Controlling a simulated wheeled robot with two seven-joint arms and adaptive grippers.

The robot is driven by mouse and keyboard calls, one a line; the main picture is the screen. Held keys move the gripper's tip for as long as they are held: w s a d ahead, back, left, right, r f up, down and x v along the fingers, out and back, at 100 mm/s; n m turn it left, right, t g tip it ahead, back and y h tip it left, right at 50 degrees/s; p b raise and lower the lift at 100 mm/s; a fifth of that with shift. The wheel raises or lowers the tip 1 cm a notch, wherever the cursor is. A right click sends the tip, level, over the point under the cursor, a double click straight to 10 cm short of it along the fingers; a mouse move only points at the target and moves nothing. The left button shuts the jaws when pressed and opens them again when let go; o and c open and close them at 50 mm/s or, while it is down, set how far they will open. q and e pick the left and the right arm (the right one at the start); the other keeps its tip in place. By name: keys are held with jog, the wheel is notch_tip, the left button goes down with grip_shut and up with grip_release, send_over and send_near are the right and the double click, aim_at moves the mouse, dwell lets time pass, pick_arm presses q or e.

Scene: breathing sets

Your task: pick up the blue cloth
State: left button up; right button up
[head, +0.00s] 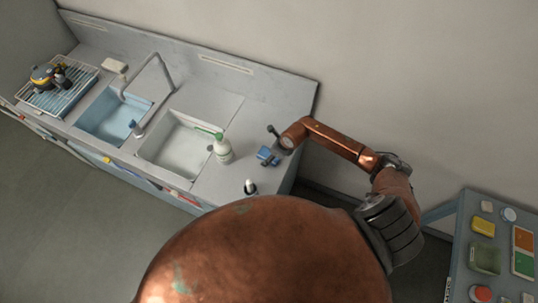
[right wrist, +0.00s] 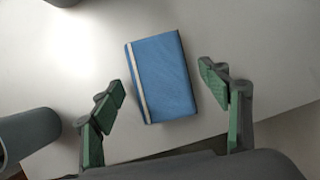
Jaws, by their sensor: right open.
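The blue cloth (head: 265,154) lies on the right end of the grey counter in the head view. In the right wrist view the cloth (right wrist: 165,78) is a folded blue rectangle with a pale stripe near its left edge. My right gripper (head: 277,143) is over the cloth and partly hides it in the head view. In the right wrist view the right gripper (right wrist: 163,82) is open, with one green-padded finger on each side of the cloth and a gap to each. My left gripper is not in view.
A white bottle (head: 222,150) with a green top stands left of the cloth. A small dark-based item (head: 250,187) stands nearer the counter's front edge. Two sink basins and a drying rack (head: 72,93) lie further left. A side table (head: 462,250) with several items is at right.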

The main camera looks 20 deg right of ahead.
jog(key=shift+c, duration=0.6)
jog(key=c, duration=1.1)
jog(key=shift+c, duration=0.2)
jog(key=shift+r+b, duration=0.5)
jog(key=shift+r, duration=0.1)
jog(key=s+a+r+b, duration=0.3)
jog(key=a+r+b, duration=0.3)
jog(key=a+r, duration=0.5)
jog(key=shift+s+a+r, duration=0.4)
jog(key=shift+a, duration=0.85)
jog(key=o, duration=0.5)
jog(key=c, duration=0.4)
